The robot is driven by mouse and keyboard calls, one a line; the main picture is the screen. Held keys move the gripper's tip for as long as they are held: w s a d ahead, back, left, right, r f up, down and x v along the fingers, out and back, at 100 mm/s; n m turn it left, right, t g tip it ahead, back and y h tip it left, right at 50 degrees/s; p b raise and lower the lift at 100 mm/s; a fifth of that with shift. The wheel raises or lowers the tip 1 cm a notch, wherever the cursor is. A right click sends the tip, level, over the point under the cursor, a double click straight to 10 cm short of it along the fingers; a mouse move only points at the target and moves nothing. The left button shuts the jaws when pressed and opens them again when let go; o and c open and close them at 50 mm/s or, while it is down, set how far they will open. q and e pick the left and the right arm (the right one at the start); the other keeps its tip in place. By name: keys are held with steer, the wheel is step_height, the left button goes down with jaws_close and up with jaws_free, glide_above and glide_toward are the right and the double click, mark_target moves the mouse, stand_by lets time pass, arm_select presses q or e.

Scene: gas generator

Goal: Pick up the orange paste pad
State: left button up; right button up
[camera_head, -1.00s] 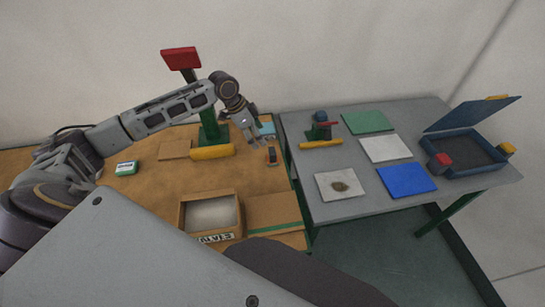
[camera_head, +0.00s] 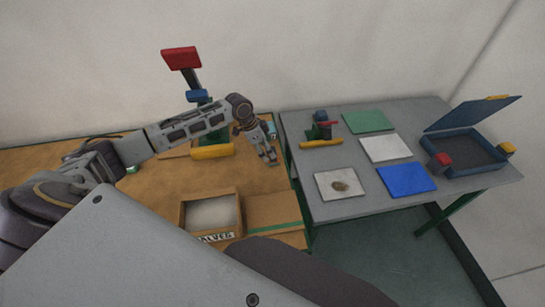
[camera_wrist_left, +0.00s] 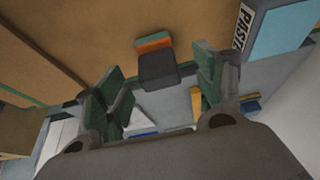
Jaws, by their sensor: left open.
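A small dark block with an orange band (camera_wrist_left: 153,43) lies on the brown table near its right edge; it appears to be the orange paste pad. In the head view my gripper mostly hides it. My left gripper (camera_head: 269,157) reaches down over this spot. In the left wrist view its fingers (camera_wrist_left: 160,78) are open and apart, one on each side of the block, with nothing visibly held. I cannot tell whether they touch it. My right gripper is not in view.
A light blue box lettered "PAST" (camera_wrist_left: 280,42) stands close beside the right finger. A green press with a yellow bar (camera_head: 212,152) stands left of the gripper. An open cardboard box (camera_head: 182,217) is nearer. The grey table (camera_head: 330,205) holds coloured plates and an open blue case.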

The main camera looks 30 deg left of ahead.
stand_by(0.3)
arm_select(q)
steer(key=shift+d+p+x, duration=0.1)
steer(key=shift+p+x, duration=0.05)
steer(key=shift+x, duration=1.15)
steer(key=shift+d+p+x, duration=0.15)
steer(key=shift+x, duration=1.2)
steer(key=shift+r, duration=0.1)
steer(key=shift+s, duration=0.1)
steer(key=c, duration=1.1)
